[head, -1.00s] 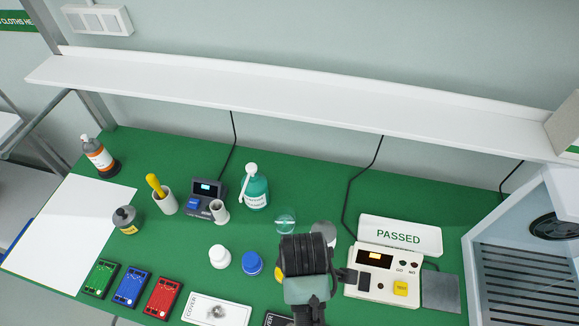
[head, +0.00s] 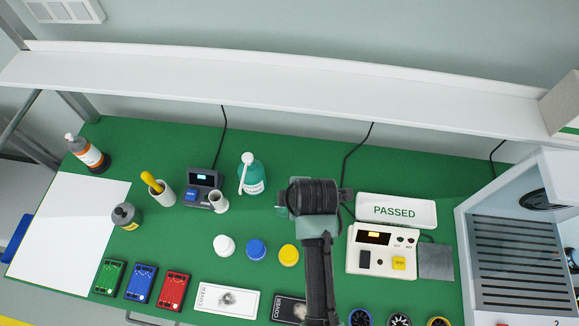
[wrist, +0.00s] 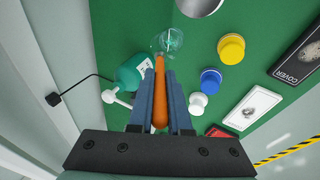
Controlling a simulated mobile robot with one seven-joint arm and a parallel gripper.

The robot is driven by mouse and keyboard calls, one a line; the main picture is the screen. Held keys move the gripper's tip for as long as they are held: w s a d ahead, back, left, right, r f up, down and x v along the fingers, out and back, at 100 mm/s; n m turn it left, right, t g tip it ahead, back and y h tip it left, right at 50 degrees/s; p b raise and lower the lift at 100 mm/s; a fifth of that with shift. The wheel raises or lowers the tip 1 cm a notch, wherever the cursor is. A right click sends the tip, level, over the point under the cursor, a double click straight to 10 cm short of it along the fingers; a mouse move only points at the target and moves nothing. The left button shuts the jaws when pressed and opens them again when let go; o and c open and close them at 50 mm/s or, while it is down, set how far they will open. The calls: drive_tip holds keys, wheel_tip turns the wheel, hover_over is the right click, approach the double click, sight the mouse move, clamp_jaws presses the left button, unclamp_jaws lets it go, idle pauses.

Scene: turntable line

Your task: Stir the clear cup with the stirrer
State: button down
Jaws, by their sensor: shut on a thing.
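The clear cup (wrist: 170,42) stands on the green mat in the wrist view. In the head view it is mostly hidden behind my arm. My gripper (wrist: 161,80) is shut on an orange stick, the stirrer (wrist: 159,90), between its two blue fingers. The stirrer's far end points at the cup and overlaps its near rim in the wrist view; I cannot tell whether it is inside or above the cup. In the head view my wrist (head: 314,196) hides the fingers and the stirrer.
A teal pump bottle (head: 252,176) stands close to the cup's left. White (head: 224,245), blue (head: 257,250) and yellow (head: 289,255) caps are nearer. A tester box (head: 382,250) and a PASSED tray (head: 396,211) are to the right. The shelf (head: 290,90) runs above the back.

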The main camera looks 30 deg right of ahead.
wheel_tip(320, 180, down, 10)
drive_tip(key=w+b, duration=0.1)
drive_tip(key=b, duration=0.7)
drive_tip(key=shift+w+f, duration=0.2)
drive_tip(key=shift+w, duration=0.1)
idle(0.4)
